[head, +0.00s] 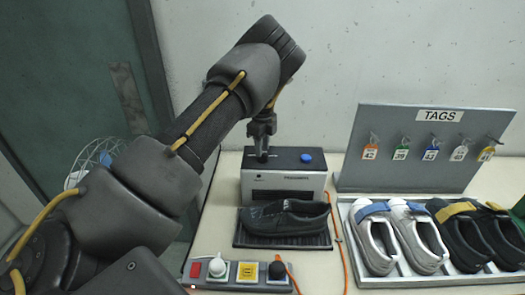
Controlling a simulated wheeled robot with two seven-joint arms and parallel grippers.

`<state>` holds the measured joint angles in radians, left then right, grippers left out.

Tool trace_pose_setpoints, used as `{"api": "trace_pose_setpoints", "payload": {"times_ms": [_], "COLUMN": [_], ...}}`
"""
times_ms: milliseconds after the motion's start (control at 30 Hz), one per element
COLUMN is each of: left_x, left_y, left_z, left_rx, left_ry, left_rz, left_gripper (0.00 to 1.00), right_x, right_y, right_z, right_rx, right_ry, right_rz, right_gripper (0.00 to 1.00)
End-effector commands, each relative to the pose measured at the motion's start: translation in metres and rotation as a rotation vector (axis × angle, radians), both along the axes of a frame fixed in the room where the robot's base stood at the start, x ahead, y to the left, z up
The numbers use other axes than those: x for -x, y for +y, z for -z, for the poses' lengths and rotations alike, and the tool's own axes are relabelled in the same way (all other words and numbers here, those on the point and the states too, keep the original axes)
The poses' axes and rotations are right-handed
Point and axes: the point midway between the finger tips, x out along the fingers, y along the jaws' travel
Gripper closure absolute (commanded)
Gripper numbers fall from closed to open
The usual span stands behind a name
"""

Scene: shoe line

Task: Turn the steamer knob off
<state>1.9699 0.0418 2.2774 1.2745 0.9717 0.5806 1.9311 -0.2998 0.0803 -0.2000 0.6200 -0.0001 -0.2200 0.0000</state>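The steamer looks to be the small grey box with a black top (308,181) at the table's middle; its front lettering is too small to read. A round blue knob (306,157) sits on its top, right of centre. My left gripper (262,156) points down at the left part of the box top, left of the blue knob and apart from it. Its fingers look close together, but I cannot tell whether they are shut or what may be between them. Whether the tips touch the box is unclear. My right gripper is not in view.
A black shoe (285,217) lies on a dark tray before the box. A power strip (245,283) with plugs and a red switch lies in front, with an orange cable (341,241) running right. A shoe tray (385,283) and a tag board (385,140) stand right.

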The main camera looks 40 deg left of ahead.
Motion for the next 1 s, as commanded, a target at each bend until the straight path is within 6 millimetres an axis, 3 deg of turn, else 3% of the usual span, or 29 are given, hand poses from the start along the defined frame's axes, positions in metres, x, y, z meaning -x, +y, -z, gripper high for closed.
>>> {"api": "trace_pose_setpoints", "payload": {"times_ms": [200,433,633,1000], "left_x": [-0.001,-0.001,0.000,0.000], "left_y": [-0.001,-0.001,-0.001,-0.002], "left_z": [-0.042,-0.080,-0.092,-0.093], "left_rx": [-0.001,-0.001,0.000,-0.001], "left_ry": [-0.006,-0.004,-0.002,-0.002], "left_rz": [0.001,0.001,0.001,0.001], "left_gripper": [0.67,0.67,0.67,0.67], "right_x": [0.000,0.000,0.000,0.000], "right_y": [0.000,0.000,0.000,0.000], "right_z": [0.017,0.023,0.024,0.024], "right_rx": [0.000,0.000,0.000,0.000], "right_ry": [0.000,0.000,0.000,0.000], "right_rz": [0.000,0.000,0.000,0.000], "right_gripper": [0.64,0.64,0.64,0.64]}}
